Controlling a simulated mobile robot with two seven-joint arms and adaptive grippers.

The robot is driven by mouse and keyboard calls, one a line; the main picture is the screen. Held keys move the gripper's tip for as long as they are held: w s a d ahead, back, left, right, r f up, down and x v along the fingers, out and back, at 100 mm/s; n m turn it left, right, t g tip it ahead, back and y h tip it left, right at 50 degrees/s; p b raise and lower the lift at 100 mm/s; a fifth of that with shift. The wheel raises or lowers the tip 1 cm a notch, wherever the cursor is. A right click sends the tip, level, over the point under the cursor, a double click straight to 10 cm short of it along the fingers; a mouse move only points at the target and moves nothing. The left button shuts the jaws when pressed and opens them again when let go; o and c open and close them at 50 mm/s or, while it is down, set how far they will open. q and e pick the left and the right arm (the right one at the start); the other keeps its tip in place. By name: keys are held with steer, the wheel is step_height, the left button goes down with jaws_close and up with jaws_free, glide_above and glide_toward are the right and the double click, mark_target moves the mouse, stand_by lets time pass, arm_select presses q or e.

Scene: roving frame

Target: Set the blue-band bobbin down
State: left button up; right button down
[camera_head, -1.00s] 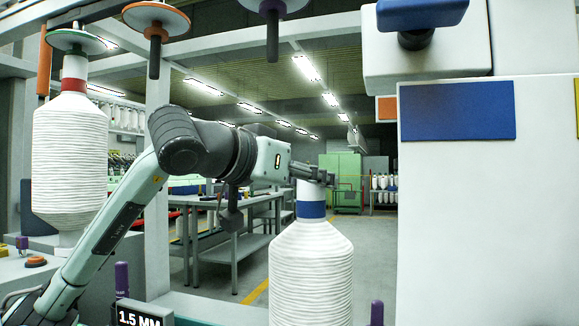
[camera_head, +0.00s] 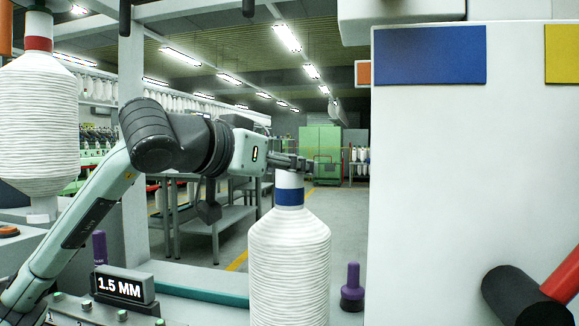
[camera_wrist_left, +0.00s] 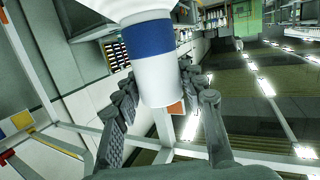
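The blue-band bobbin (camera_head: 289,255) is a white wound bobbin with a blue band near the top of its tube. It hangs upright at the centre of the head view; its lower end is cut off by the picture edge, so I cannot tell whether it touches anything. My left gripper (camera_head: 290,165) is shut on the top of its tube. In the left wrist view the fingers (camera_wrist_left: 157,92) lie on both sides of the white tube end, just past the blue band (camera_wrist_left: 150,38). My right gripper is not in view.
A red-band bobbin (camera_head: 40,120) hangs at the left. A purple peg (camera_head: 352,288) stands just right of the blue-band bobbin; another purple peg (camera_head: 99,247) stands left, behind a 1.5 MM display (camera_head: 124,285). A white cabinet with a blue panel (camera_head: 429,55) fills the right.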

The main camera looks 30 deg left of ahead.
arm_select(q)
steer(key=shift+o, duration=1.4)
steer(key=shift+r, duration=0.1)
steer(key=v, duration=0.3)
steer(key=b+v, duration=0.1)
steer(key=v, duration=0.8)
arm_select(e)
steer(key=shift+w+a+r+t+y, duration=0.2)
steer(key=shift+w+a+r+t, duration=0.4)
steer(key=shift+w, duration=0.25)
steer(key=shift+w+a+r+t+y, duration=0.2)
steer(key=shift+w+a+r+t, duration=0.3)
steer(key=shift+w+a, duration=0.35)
